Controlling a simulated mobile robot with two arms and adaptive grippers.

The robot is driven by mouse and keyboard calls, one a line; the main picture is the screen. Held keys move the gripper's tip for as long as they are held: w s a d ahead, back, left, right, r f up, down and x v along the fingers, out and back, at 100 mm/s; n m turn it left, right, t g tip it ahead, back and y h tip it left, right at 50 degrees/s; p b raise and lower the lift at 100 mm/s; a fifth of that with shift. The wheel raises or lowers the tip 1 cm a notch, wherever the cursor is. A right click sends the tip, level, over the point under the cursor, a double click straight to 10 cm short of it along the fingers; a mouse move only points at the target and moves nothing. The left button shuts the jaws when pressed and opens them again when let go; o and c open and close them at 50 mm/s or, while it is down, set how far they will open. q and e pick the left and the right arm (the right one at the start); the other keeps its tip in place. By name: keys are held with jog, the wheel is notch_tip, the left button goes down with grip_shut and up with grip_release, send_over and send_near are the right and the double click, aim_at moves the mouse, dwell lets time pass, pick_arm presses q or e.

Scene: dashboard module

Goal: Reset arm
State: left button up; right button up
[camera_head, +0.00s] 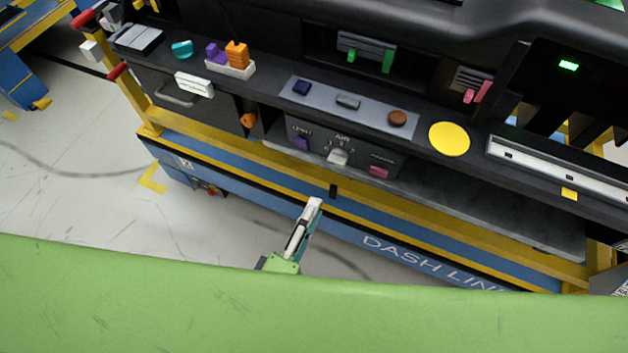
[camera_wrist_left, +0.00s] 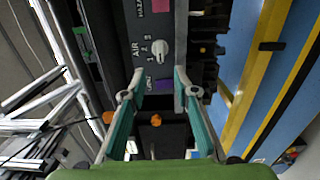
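My left gripper (camera_head: 313,204) is in front of the dashboard module, below the AIR control panel (camera_head: 318,148) in the head view, apart from it. In the left wrist view its two teal fingers (camera_wrist_left: 158,82) stand apart with nothing between them. The head view also shows the knob (camera_head: 338,157), the purple button (camera_head: 300,143) and the pink button (camera_head: 379,172). My right gripper is not in view.
A blue and yellow rail (camera_head: 350,229) marked DASH LINE runs below the dashboard. The ledge above holds a yellow disc (camera_head: 449,139), a brown round piece (camera_head: 397,118) and an orange block (camera_head: 237,54). A drawer handle (camera_head: 178,97) juts out at left.

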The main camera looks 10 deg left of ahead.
pick_arm(q)
jog(key=s+a+f+m+g+y, duration=0.1)
jog(key=s+a+f+m+g, duration=0.2)
jog(key=f, duration=0.8)
jog(key=s+a+f+m+g, duration=0.25)
jog(key=f+m, duration=0.25)
jog(key=f, duration=0.6)
jog(key=s+a+f+m+g+y, duration=0.1)
jog(key=a+f+m+g, duration=0.25)
jog(key=f, duration=0.85)
jog(key=s+a+f+m+g+y, duration=0.1)
jog(key=s+a+f, duration=0.4)
jog(key=s, duration=0.5)
jog(key=s+a+f+m+g+y, duration=0.2)
jog(key=s+a+f+m+g, duration=0.2)
jog(key=s+f, duration=0.5)
jog(key=shift+s+a+g+y, duration=0.3)
jog(key=shift+s+a+g, duration=0.55)
jog(key=shift+g, duration=0.25)
jog(key=shift+s+a+f+m, duration=0.1)
jog(key=shift+m, duration=0.15)
